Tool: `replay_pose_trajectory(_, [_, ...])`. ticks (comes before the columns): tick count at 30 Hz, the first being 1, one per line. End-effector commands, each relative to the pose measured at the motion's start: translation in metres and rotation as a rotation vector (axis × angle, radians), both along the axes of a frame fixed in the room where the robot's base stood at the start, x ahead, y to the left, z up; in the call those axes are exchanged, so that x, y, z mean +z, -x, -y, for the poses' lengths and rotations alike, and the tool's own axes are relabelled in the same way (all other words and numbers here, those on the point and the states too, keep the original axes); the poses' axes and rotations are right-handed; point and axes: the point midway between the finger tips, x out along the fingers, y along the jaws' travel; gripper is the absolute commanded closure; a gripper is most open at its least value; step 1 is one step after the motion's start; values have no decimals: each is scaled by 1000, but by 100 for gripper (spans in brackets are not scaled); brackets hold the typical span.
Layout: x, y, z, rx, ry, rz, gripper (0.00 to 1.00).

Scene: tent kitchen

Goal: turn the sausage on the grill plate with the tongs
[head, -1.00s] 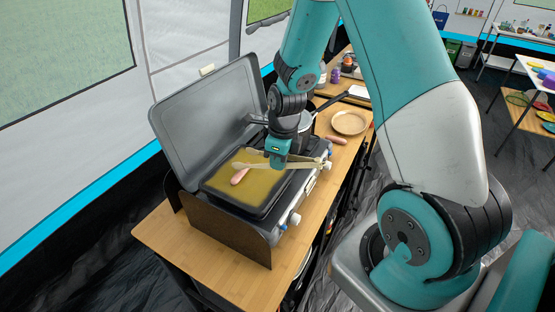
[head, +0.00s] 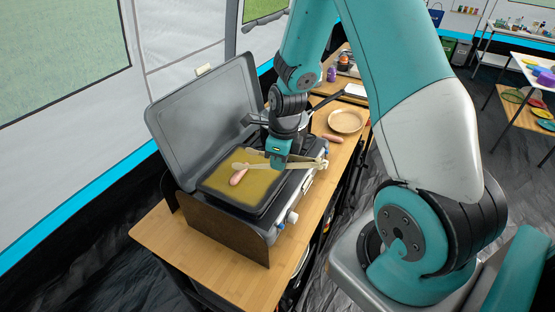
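The sausage (head: 238,177) is small and pinkish and lies on the yellowish grill plate (head: 262,196) of the camping stove, left of the plate's middle. My gripper (head: 279,163) is over the right part of the plate and holds the pale wooden tongs (head: 308,162). The tongs lie roughly level, their tips (head: 240,165) pointing left just above or beside the sausage. I cannot tell whether the tips touch it. The gripper's fingers are mostly hidden, but the tongs stay at its end as it moves.
The stove's grey lid (head: 205,118) stands open behind the plate. A dark windscreen (head: 222,228) stands at the front. A pan with a dark handle (head: 327,100), a round plate (head: 345,121) and another sausage (head: 332,139) are to the right. The wooden table's front left corner (head: 165,240) is clear.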

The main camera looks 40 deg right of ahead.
Motion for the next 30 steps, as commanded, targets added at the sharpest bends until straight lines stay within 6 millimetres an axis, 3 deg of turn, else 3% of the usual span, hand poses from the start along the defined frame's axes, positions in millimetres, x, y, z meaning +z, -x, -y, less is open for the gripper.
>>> replay_pose_trajectory(13, [4, 1, 1, 1, 0, 2, 100])
replay_pose_trajectory(30, [52, 1, 1, 1, 1, 3, 100])
